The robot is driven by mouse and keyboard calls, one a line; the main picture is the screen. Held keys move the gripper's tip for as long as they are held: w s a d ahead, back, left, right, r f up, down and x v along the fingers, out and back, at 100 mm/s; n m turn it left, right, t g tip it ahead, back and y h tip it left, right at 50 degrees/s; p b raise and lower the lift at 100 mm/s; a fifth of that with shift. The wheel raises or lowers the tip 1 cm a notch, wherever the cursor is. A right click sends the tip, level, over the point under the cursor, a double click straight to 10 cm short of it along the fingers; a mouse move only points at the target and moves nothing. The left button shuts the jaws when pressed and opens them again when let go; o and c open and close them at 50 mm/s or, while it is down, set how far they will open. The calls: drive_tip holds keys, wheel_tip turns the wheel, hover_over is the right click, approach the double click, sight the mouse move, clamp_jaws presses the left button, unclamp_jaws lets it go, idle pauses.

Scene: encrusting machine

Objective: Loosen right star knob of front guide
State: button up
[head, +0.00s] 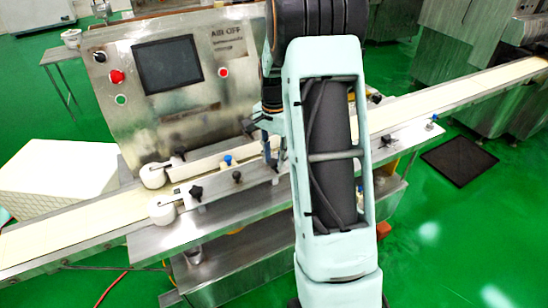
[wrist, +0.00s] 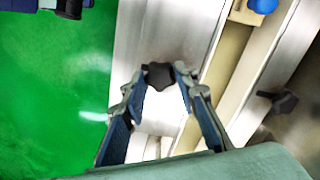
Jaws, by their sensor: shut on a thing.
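In the wrist view a black star knob (wrist: 158,76) sits between the two fingertips of my gripper (wrist: 160,72), which is shut on it. The metal plate of the machine shows behind and around the knob. In the head view my gripper (head: 268,145) is at the right end of the front guide (head: 222,188), and my own arm hides part of it. Two other dark knobs on the front guide show to its left, a left one (head: 196,192) and a middle one (head: 237,177).
A blue knob (wrist: 262,5) and another black star knob (wrist: 283,102) lie to the right in the wrist view. The conveyor belt (head: 440,103) runs through the machine. The control panel (head: 167,65) stands behind the guides. Green floor is open at the front.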

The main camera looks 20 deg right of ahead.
sight(274, 162)
drive_tip(key=n, duration=0.4)
drive_tip(key=shift+n, duration=0.3)
drive_tip(key=n, duration=0.3)
drive_tip(key=shift+n, duration=0.4)
drive_tip(key=n, duration=0.4)
drive_tip(key=shift+r, duration=0.1)
drive_tip(key=shift+n+p, duration=0.3)
drive_tip(key=shift+n, duration=1.7)
drive_tip(key=shift+w, duration=0.1)
drive_tip(key=o, duration=1.2)
drive_tip(key=shift+c, duration=0.2)
wheel_tip(274, 162, up, 12)
